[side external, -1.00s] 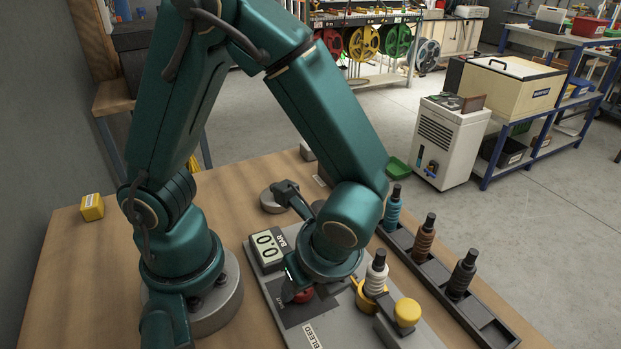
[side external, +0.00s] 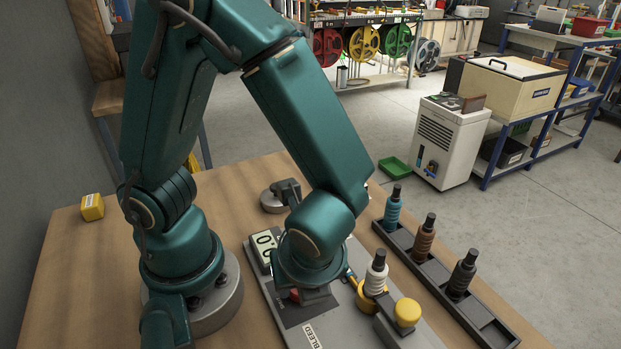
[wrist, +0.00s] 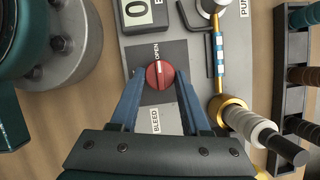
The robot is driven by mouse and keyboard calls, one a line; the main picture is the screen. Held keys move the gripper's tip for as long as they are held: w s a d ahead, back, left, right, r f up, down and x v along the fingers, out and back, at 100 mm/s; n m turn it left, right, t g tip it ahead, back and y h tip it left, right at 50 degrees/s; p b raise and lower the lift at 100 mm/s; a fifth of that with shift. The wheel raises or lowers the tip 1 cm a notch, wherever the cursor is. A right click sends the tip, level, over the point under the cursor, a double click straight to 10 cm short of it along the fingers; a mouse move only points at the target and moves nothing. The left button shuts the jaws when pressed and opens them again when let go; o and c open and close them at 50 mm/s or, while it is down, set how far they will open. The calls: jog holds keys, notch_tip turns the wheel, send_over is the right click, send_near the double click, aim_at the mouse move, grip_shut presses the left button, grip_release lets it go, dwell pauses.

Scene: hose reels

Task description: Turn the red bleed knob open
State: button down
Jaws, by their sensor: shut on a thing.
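The red bleed knob (wrist: 159,75) sits on a dark square of the grey panel (wrist: 181,122), between the OPEN and BLEED labels in the wrist view. A pale line on the knob runs roughly up and down in that view. My gripper (wrist: 160,77) points down over the panel, with its two blue fingers on either side of the knob, shut on it. In the side view only a bit of the red knob (side external: 294,296) shows beneath my gripper (side external: 297,297). The gauge (side external: 264,247) is partly covered by my arm.
A white ribbed fitting (side external: 376,276) stands in a yellow ring beside a yellow cap (side external: 407,312). A dark rack (side external: 428,270) to the right holds teal, brown and dark fittings. A yellow block (side external: 92,207) lies at the far left.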

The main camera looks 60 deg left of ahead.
aim_at(306, 311)
jog(key=shift+c, duration=1.9)
grip_release()
jog(key=shift+r, duration=0.1)
jog(key=shift+v, duration=2.5)
